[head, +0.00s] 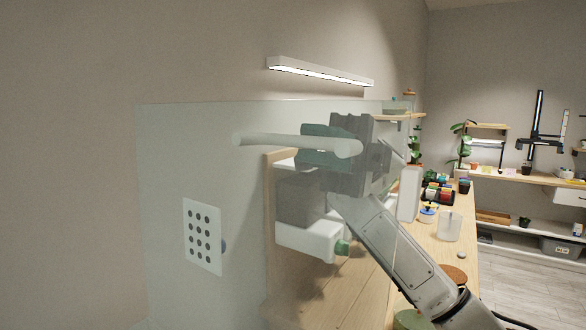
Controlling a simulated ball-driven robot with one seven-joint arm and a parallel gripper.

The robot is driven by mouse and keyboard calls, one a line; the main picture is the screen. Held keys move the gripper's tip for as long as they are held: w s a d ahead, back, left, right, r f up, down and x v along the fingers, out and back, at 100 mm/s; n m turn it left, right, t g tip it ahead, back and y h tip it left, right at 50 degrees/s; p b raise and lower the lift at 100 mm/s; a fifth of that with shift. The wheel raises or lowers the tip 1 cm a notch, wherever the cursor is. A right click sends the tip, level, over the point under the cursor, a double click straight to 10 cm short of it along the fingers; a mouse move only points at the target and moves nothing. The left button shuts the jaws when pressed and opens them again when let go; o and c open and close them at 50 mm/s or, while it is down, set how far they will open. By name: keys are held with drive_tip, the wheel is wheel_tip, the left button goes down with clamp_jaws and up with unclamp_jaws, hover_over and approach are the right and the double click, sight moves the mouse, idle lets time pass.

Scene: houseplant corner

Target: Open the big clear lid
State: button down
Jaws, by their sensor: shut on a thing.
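The big clear lid (185,150) is a large, faintly tinted see-through panel filling the left and middle of the head view. A pale rounded bar handle (270,141) runs across its upper part. My gripper (327,146), dark grey and blocky, is shut on the right part of this handle. The fingers partly cover the bar, so their exact contact is hard to see. A white plate with rows of dark holes (203,236) sits on the lid's lower left. The panel looks near upright; I cannot tell how far it stands open.
A grey and white device (308,237) with a green knob stands behind or beside the lid. A lamp bar (320,74) is on the wall above.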

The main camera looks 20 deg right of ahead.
drive_tip(key=shift+w+d+f+g+y+b, duration=0.4)
drive_tip(key=shift+w+d, duration=0.2)
drive_tip(key=shift+d, duration=0.2)
drive_tip(key=c, duration=1.2)
unclamp_jaws()
drive_tip(key=shift+o, duration=0.2)
drive_tip(key=b+v, duration=0.1)
drive_tip(key=v, duration=1)
drive_tip(key=shift+b, duration=0.4)
drive_tip(key=shift+s, duration=0.1)
